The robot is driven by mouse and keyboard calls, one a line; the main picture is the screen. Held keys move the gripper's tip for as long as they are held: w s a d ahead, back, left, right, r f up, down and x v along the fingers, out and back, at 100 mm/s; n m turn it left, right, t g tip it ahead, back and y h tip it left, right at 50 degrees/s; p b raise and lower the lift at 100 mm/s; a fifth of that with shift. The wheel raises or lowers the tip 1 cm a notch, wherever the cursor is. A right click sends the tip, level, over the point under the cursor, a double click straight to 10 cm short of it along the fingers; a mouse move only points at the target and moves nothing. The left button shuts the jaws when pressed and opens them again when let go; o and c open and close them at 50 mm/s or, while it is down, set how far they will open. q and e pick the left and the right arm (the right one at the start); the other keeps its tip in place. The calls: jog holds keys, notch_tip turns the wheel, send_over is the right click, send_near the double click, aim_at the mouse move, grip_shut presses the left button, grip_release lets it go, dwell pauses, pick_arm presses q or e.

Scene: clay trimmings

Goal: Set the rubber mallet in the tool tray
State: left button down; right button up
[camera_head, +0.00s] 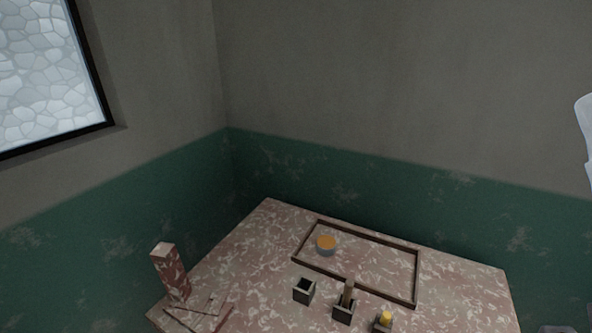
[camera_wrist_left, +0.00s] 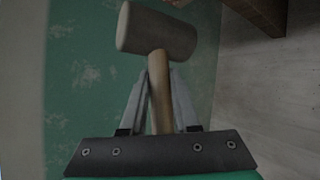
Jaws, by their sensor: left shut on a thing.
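The rubber mallet (camera_wrist_left: 158,32) shows in the left wrist view, with a dull grey-brown head and a pale wooden handle. My left gripper (camera_wrist_left: 160,82) is shut on the handle, with the mallet head beyond the fingertips. The mallet and left gripper are not visible in the head view. A large rectangle with a low dark brown rim (camera_head: 417,278) lies on the table in the head view and looks like the tool tray. My right gripper is not in view.
The mottled red-and-cream table (camera_head: 465,290) stands in a corner. A round orange-topped container (camera_head: 326,244) sits inside the rim at left. Small square holders (camera_head: 304,291) stand in front, one with a yellow item (camera_head: 386,317). A mottled block (camera_head: 169,270) stands upright at left.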

pick_arm(q)
jog(key=w+d+r+m+t+h+p, duration=0.1)
jog(key=w+d+r+m+h, duration=0.2)
jog(key=d, duration=0.4)
jog(key=w+d+r+m+t+h, duration=0.1)
jog(key=w+d+r+m+h, duration=0.1)
jog(key=d+r, duration=0.3)
jog(key=w+d+r+m+t+h+p, duration=0.1)
jog(key=w+d+r+m+h, duration=0.15)
jog(key=d, duration=0.55)
notch_tip(320, 180, up, 30)
jog(key=s+p, duration=0.1)
jog(key=p, duration=3.7)
jog(key=shift+s+a+g, duration=0.25)
jog(key=shift+s+g, duration=0.05)
jog(key=shift+s, duration=0.05)
jog(key=shift+n, duration=0.25)
